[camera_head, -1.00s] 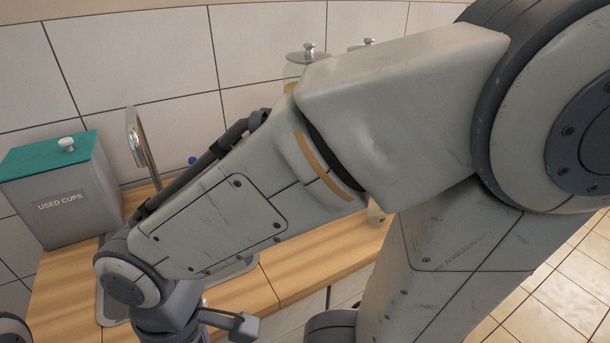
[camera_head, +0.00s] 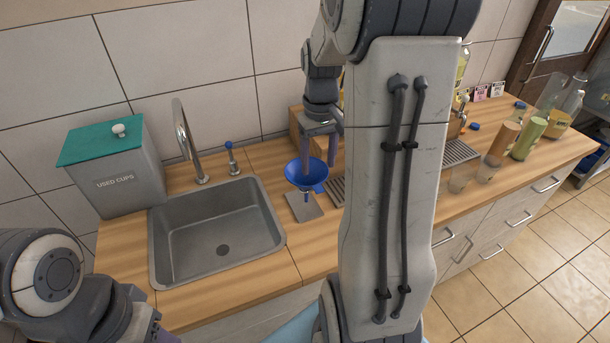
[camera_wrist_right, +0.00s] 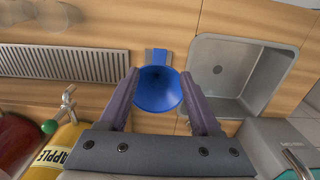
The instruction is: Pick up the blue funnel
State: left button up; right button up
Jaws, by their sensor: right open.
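The blue funnel (camera_head: 305,174) stands upright, wide mouth up, on the counter just right of the sink, above a small grey plate (camera_head: 304,207). My right gripper (camera_head: 318,165) comes down from above, its fingers at the funnel's far side in the head view. In the right wrist view the funnel (camera_wrist_right: 158,89) lies between the two open fingers (camera_wrist_right: 159,80). I cannot tell whether the fingers touch it. My left arm is at the lower left of the head view; only a sliver of its gripper may show at the bottom edge.
The sink (camera_head: 262,205) with its faucet (camera_head: 188,145) is left of the funnel. A grey used-cups bin (camera_head: 118,180) stands further left. Cups and bottles, including a green cup (camera_head: 528,138), stand at the right. A drip grate (camera_wrist_right: 65,62) lies beside the funnel.

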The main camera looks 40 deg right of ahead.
aim_at(318, 188)
notch_tip(318, 188, down, 4)
jog(key=shift+r, duration=0.25)
jog(key=shift+s+f+p, duration=0.1)
jog(key=shift+f+p, duration=0.35)
jog(key=shift+f, duration=0.15)
notch_tip(318, 188, down, 4)
jog(key=shift+f+p, duration=0.15)
jog(key=shift+p, duration=0.3)
grip_shut()
